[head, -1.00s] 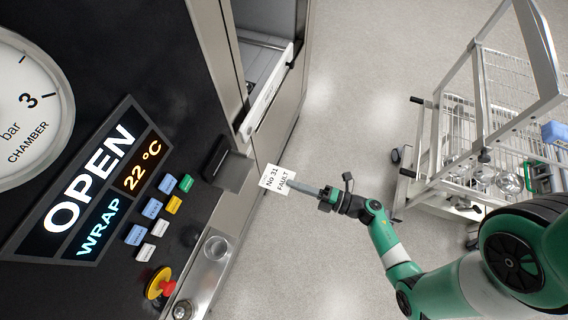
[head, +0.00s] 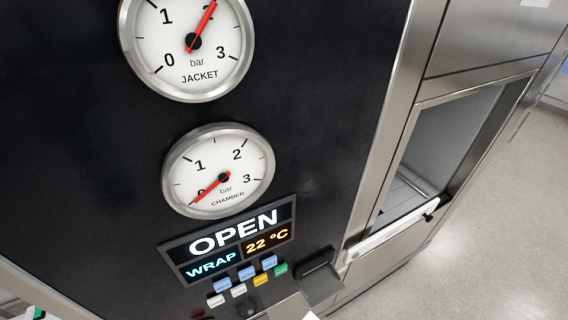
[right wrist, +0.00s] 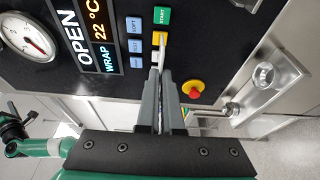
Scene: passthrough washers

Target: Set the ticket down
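The ticket (right wrist: 162,46) shows in the right wrist view as a thin white strip, nearly edge-on, between my right fingertips. My right gripper (right wrist: 162,72) is shut on it, in front of the panel buttons and left of the red knob. Its print cannot be read now. In the head view my right gripper is out of sight; a small white corner (head: 311,316) at the bottom edge may be the ticket. Part of my left arm, green and black, shows at the left of the right wrist view; its fingers cannot be made out.
The black washer panel carries two gauges, an OPEN display (head: 232,242), several buttons and a red knob (right wrist: 193,89). A dark box (head: 316,279) juts out beside the buttons. A steel ledge (right wrist: 268,82) lies right of the knob. The chamber opening (head: 440,150) is at the right.

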